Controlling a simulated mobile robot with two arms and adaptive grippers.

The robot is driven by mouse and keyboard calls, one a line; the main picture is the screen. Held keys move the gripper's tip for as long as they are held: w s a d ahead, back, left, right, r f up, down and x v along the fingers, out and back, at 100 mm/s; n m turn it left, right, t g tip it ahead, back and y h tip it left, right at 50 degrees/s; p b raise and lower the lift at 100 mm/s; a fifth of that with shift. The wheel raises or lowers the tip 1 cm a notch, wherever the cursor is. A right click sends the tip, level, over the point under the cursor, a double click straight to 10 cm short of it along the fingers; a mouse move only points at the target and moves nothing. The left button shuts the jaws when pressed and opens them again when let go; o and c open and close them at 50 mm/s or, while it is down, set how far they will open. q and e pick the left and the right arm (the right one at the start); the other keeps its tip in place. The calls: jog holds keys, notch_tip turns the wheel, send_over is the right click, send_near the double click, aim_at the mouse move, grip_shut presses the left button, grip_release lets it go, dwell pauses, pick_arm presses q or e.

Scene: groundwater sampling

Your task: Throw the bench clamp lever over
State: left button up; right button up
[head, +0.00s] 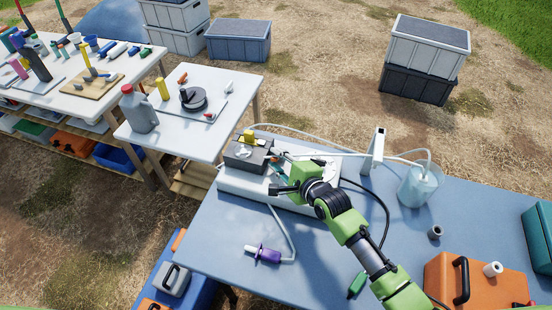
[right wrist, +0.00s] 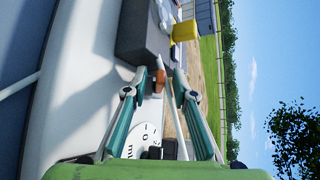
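A dark grey block (head: 246,155) with a yellow knob (head: 249,136) sits on the white bench unit (head: 228,182) on the blue table. The grey block (right wrist: 130,35) and yellow knob (right wrist: 185,31) also show in the right wrist view. A small orange-brown tip (right wrist: 159,80), which may belong to the clamp lever, lies between my right fingertips, apart from both pads as far as I can tell. My right gripper (head: 277,177) is open beside the block; its teal-padded fingers (right wrist: 159,84) point toward it. The lever's full shape is unclear. My left gripper is out of view.
A dial (right wrist: 145,140) is on the white unit near my fingers. Tubing runs to a clear jug (head: 420,186) on the right. A purple-handled tool (head: 264,254) lies in front. An orange case (head: 470,283) stands at front right. The blue table's front middle is mostly clear.

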jog(key=shift+w+a+f, duration=0.15)
jog(key=shift+w, duration=0.15)
grip_shut()
jog(key=shift+w, duration=0.1)
